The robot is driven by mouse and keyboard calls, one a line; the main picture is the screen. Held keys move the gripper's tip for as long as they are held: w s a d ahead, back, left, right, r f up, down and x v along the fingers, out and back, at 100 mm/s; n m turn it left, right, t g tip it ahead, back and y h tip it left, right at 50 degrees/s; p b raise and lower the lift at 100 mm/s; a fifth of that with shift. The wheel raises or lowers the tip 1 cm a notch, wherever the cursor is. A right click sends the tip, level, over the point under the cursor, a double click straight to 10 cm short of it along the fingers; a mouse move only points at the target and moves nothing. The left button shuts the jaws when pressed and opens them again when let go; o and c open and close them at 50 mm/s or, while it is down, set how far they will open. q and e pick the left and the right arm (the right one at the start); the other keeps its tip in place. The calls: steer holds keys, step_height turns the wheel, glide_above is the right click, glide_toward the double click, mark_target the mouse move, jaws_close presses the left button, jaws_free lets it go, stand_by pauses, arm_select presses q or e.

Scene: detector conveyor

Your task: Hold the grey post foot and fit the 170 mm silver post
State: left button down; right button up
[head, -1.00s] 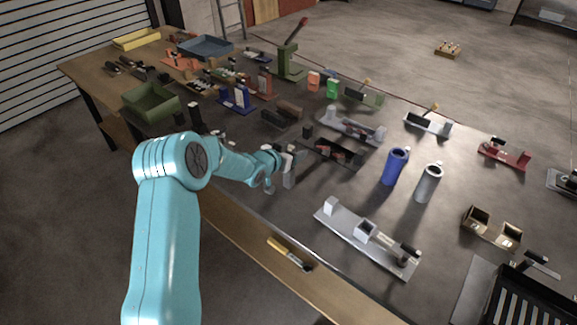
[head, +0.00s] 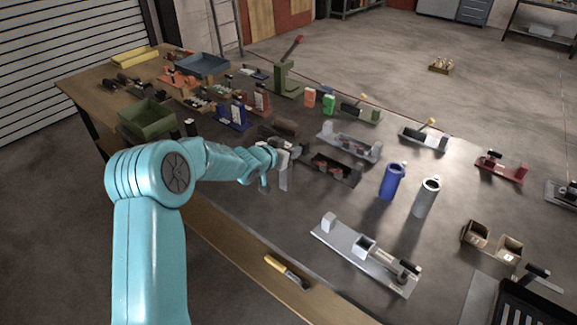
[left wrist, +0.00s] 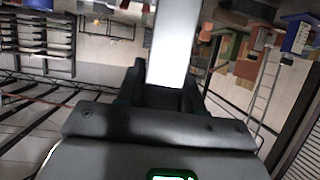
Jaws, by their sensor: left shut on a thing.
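My left gripper (head: 284,160) is shut on a pale silver post (head: 283,180), which hangs upright below the jaws over the front part of the bench. In the left wrist view the post (left wrist: 168,45) shows as a flat, pale bar between the dark jaws (left wrist: 160,92). Its lower end appears clear of the bench, but I cannot be sure. I cannot make out for certain which grey part is the post foot. My right gripper is not in view.
A blue cylinder (head: 391,182) and a grey cylinder (head: 426,198) stand right of the gripper. A long grey fixture (head: 345,245) lies in front of them. A dark fixture (head: 335,168) is close to the gripper's right. A yellow-handled tool (head: 287,270) lies near the front edge.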

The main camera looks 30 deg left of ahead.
arm_select(q)
step_height(320, 180, up, 13)
steer(key=p, duration=0.5)
steer(key=shift+r, duration=0.15)
steer(key=shift+r+m+h, duration=0.1)
steer(key=shift+m+h, duration=0.3)
steer(key=shift+h, duration=0.1)
